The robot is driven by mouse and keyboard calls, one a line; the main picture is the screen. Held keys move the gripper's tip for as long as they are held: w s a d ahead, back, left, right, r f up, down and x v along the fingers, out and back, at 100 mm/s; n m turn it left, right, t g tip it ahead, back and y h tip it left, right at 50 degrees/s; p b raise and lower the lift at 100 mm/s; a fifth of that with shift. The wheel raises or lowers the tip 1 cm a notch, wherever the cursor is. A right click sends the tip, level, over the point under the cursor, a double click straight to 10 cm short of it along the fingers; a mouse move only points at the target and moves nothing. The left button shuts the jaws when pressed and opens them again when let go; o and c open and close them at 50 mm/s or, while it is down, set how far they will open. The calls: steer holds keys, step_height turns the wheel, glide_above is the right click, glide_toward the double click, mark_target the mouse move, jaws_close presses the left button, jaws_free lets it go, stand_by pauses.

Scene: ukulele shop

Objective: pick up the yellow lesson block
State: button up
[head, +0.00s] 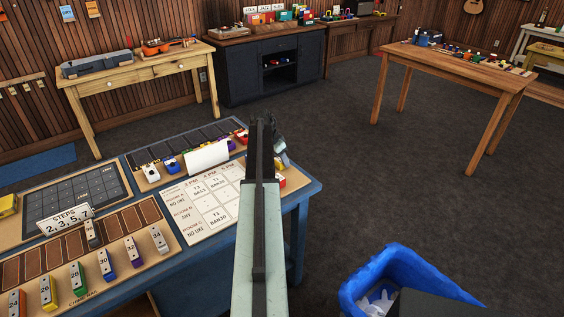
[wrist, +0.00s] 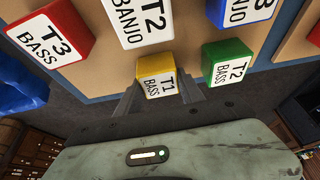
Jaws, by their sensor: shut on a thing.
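The yellow lesson block (wrist: 156,68), with a white label reading T1 BASS, is between the two grey fingers of my gripper (wrist: 158,90) in the wrist view. My gripper is shut on it. Whether the block is clear of the board beneath it cannot be told. In the head view my gripper (head: 266,126) is at the far end of my arm, over the back right of the blue desk, and my arm hides the held block.
Close by in the wrist view are a green block (wrist: 227,61), a red block (wrist: 50,35), a white block (wrist: 137,20) and a blue block (wrist: 241,11). A blue bin (head: 400,262) stands right of the desk (head: 300,195). Open floor lies beyond.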

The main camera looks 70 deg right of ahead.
steer(key=shift+r, duration=0.1)
step_height(320, 180, up, 10)
steer(key=p, duration=1)
steer(key=shift+s, duration=0.1)
